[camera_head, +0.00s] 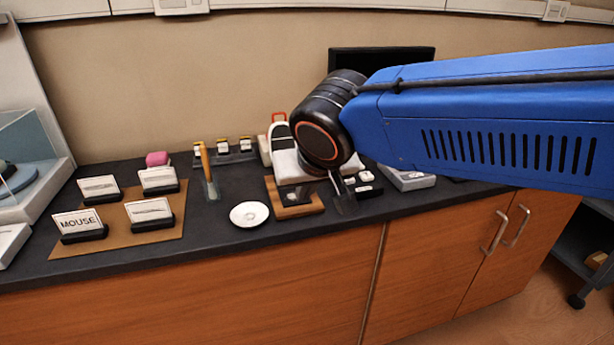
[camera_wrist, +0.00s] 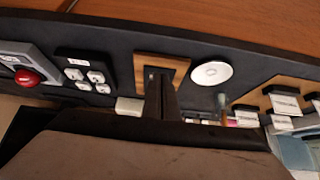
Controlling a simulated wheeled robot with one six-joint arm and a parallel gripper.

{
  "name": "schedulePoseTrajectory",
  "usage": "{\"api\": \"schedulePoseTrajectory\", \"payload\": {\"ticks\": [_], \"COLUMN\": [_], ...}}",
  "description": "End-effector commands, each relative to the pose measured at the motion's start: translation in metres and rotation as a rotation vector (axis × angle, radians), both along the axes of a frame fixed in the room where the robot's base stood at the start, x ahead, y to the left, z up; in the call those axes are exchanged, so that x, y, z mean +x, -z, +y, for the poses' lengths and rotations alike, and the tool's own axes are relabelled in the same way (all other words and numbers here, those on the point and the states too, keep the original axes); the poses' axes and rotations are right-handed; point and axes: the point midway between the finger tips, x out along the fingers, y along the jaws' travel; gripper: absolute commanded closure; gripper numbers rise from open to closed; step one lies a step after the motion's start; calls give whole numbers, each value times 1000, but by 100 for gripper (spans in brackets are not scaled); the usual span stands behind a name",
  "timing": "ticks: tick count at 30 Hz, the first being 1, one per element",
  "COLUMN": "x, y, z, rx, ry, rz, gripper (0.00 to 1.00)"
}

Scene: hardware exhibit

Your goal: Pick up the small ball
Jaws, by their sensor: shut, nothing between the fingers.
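A small red ball (camera_wrist: 28,77) sits on a grey device at the left of the wrist view. In the head view my blue arm hides the ball, and only part of the pale grey device (camera_head: 408,180) shows beyond the arm. My gripper (camera_wrist: 160,85) is shut and empty, pointing down over the counter in front of a small wooden stand (camera_wrist: 143,63).
A dark counter (camera_head: 150,250) carries the exhibits. A dark screen (camera_head: 380,58) is behind my arm.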

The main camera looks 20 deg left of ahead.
Motion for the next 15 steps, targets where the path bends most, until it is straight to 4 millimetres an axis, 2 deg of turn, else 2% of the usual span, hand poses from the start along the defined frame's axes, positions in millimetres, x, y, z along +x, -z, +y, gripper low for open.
{"api": "schedulePoseTrajectory", "payload": {"ticks": [15], "x": [72], "y": [1], "z": [42], "rx": [0], "ry": [4], "rz": [1], "gripper": [100]}}
